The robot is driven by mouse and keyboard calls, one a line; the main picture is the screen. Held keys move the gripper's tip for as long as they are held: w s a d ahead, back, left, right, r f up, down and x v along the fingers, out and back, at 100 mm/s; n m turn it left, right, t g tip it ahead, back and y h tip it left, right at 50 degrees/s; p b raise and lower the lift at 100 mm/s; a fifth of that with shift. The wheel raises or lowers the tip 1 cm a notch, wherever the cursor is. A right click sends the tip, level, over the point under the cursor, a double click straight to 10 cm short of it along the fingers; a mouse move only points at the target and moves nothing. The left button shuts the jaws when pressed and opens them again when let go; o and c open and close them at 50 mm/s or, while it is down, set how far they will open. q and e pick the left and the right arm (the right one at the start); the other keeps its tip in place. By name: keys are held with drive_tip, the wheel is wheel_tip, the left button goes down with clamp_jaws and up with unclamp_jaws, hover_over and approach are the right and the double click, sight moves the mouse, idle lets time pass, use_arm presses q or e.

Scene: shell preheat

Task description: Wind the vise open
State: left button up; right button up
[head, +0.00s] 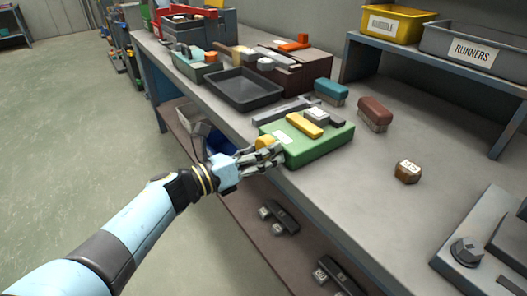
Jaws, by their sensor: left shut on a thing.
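A low green body (328,147) sits at the bench's front edge, with a white label, a yellow bar (304,125) and grey pieces on or behind its top. It may be the vise, but I cannot tell for sure. A small yellow part (265,142) shows at its front left corner. My left gripper (274,155) reaches in from the left to this corner and is shut on the yellow part; its fingers partly hide it. How far any jaws stand apart is not clear. My right gripper is not in view.
A dark tray (243,91) lies behind on the bench (380,215). A teal brush-like block (331,91), a red-brown one (375,113) and a brown nut-like piece (408,171) lie to the right. A grey device (487,245) stands at the lower right. A shelf holds a yellow bin (390,22) and a "RUNNERS" bin (476,50).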

use_arm(q)
drive_tip(key=shift+n, duration=0.7)
drive_tip(key=o, duration=1.2)
drive_tip(key=shift+s+f, duration=0.1)
drive_tip(key=shift+v, duration=4)
drive_tip(key=shift+n, duration=0.3)
